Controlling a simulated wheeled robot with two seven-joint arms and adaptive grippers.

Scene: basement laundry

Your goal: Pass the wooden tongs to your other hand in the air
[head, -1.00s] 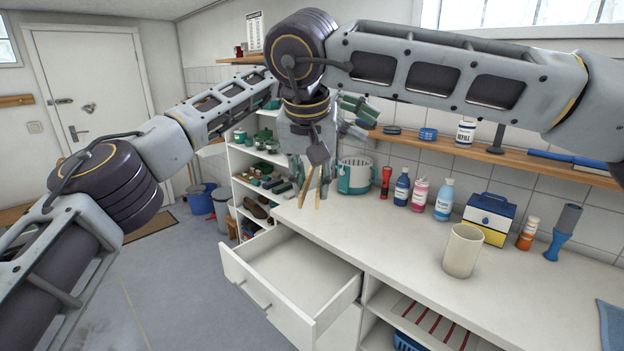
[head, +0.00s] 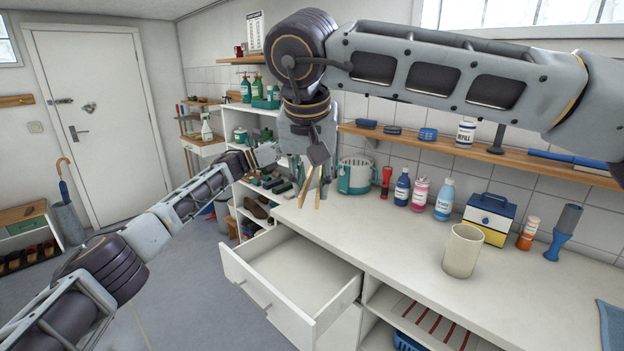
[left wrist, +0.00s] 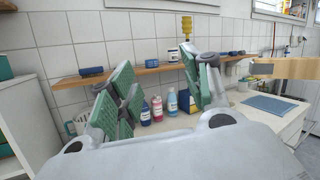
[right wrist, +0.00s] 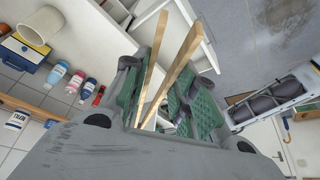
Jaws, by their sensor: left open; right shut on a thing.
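The wooden tongs (head: 318,190) hang from my right gripper (head: 308,160), their two pale arms pointing down and spread apart in the head view. In the right wrist view the tongs (right wrist: 178,68) run out between the green-padded fingers of the right gripper (right wrist: 160,82), which is shut on their near end.
Below is a white counter (head: 390,235) with an open, empty drawer (head: 300,275). A beige cup (head: 462,250), several bottles (head: 420,194) and a teal-and-white bucket (head: 355,176) stand on it. A wood-coloured bar (left wrist: 290,68) enters the left wrist view from the right; I cannot tell what it is.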

